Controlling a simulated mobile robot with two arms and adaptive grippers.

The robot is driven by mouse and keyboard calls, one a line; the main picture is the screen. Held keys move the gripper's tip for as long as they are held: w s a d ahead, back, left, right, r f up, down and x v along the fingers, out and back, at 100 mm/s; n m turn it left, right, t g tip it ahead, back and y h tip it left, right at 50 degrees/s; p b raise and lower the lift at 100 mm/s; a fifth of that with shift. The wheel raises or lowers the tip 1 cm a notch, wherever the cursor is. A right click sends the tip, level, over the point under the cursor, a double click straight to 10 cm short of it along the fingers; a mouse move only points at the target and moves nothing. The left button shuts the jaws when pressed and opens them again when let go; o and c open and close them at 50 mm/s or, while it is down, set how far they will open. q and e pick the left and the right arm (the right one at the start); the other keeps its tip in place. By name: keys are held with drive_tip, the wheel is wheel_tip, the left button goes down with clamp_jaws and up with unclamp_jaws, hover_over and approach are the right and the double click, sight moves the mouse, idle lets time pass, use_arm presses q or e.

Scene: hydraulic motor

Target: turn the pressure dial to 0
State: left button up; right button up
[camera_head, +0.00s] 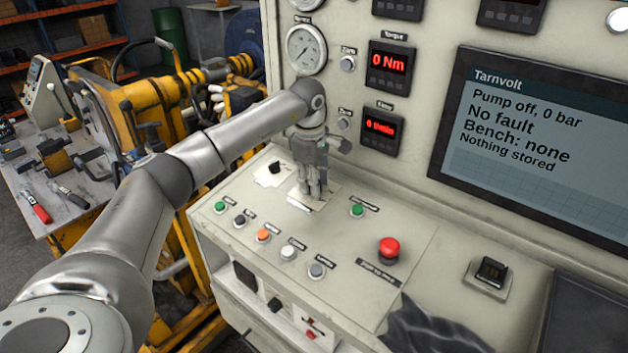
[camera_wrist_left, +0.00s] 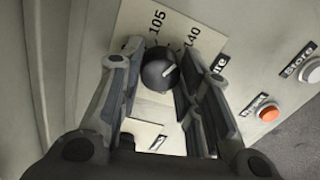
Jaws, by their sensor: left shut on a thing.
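The pressure dial is a round black knob (camera_wrist_left: 158,74) with a white mark, on a pale plate (camera_wrist_left: 205,40) printed with 105 and 140. The mark points up and right in the left wrist view, roughly toward the 140 side. The rest of the scale is hidden. My left gripper (camera_head: 315,193) points down at the console, its fingers (camera_wrist_left: 155,85) on both sides of the knob and shut on it. In the head view the gripper hides the knob, and only its plate (camera_head: 305,203) shows. My right gripper is not in view.
A second black knob (camera_head: 275,168) sits close left of the gripper. Several push buttons, including an orange one (camera_head: 263,235), and a red mushroom button (camera_head: 389,249) stand in front. The screen (camera_head: 540,150) reads "Pump off, 0 bar" and "No fault". A dark cloth (camera_head: 435,325) lies at the front edge.

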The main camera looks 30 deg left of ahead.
use_arm(q)
drive_tip(key=n, duration=0.6)
drive_tip(key=shift+r, duration=0.1)
drive_tip(key=n, duration=0.5)
drive_tip(key=shift+a+n, duration=0.1)
drive_tip(key=shift+n, duration=0.2)
drive_tip(key=n, duration=0.6)
drive_tip(key=shift+t+h, duration=0.3)
drive_tip(key=n, duration=0.5)
drive_tip(key=shift+a+n, duration=0.1)
drive_tip(key=shift+n, duration=0.3)
drive_tip(key=n, duration=0.6)
drive_tip(key=shift+r+t, duration=0.1)
drive_tip(key=shift+t, duration=0.2)
drive_tip(key=n, duration=0.6)
drive_tip(key=n+y, duration=0.1)
drive_tip(key=n, duration=1)
drive_tip(key=shift+s, duration=0.1)
